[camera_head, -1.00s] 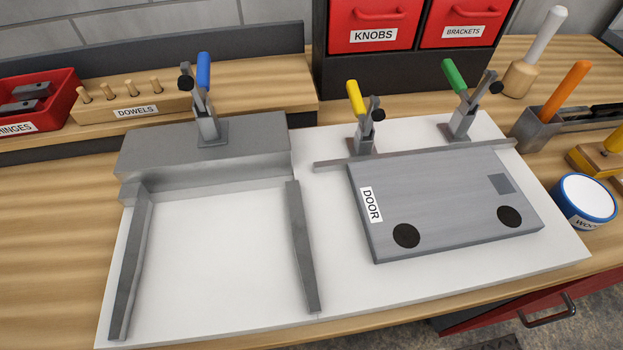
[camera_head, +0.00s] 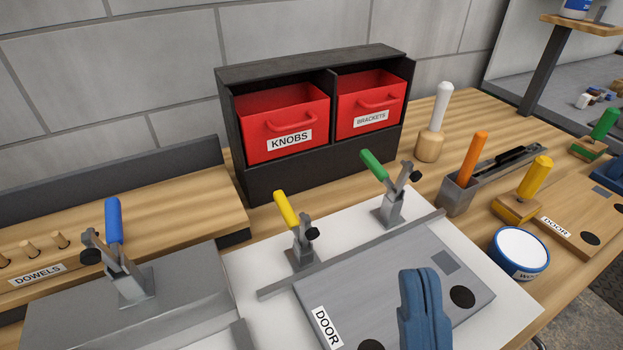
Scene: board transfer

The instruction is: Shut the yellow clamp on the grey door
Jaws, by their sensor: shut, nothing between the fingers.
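The yellow clamp (camera_head: 297,240) stands at the far edge of the white board. Its yellow handle (camera_head: 285,209) points up and leans left, and its black-tipped arm is raised to the right, clear of the door. The grey door (camera_head: 400,282) lies flat on the board in front of it, with a DOOR label and dark round spots. My gripper (camera_head: 420,274), blue, is in front of the door at the lower middle and hides part of it. Its fingers are together and hold nothing. It is apart from the yellow clamp, to the right and nearer.
A green-handled clamp (camera_head: 388,190) stands right of the yellow one, and a blue-handled clamp (camera_head: 123,265) stands on a grey block at left. A grey strip (camera_head: 350,253) runs along the door's far edge. A red-drawer cabinet (camera_head: 250,185) stands behind. A blue tin (camera_head: 520,262) is right.

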